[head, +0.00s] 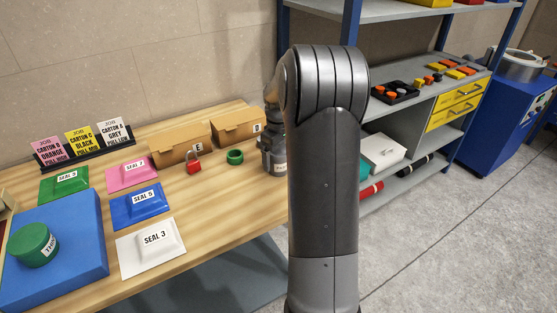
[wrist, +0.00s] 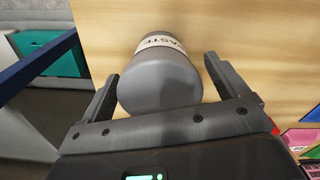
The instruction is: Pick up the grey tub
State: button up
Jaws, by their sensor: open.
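In the wrist view, the grey tub (wrist: 158,82) with a pale label stands on the wooden table between the two fingers of my gripper (wrist: 160,88). The fingers are spread, with a narrow gap on the tub's right side; on the left the finger is very close to it, and I cannot tell whether they touch. In the head view, the grey tub (head: 281,166) shows only partly at the table's right end, with my arm covering its right side. My gripper's fingertips are hidden there.
A green ring (head: 235,157), a red padlock (head: 194,162) and cardboard cartons (head: 239,124) lie left of the tub. Several seal packets, a blue box (head: 75,262) and a green tub (head: 33,245) are farther left. A metal shelf (head: 418,97) stands to the right.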

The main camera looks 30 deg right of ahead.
jog(key=c, duration=1.3)
jog(key=shift+r, duration=0.15)
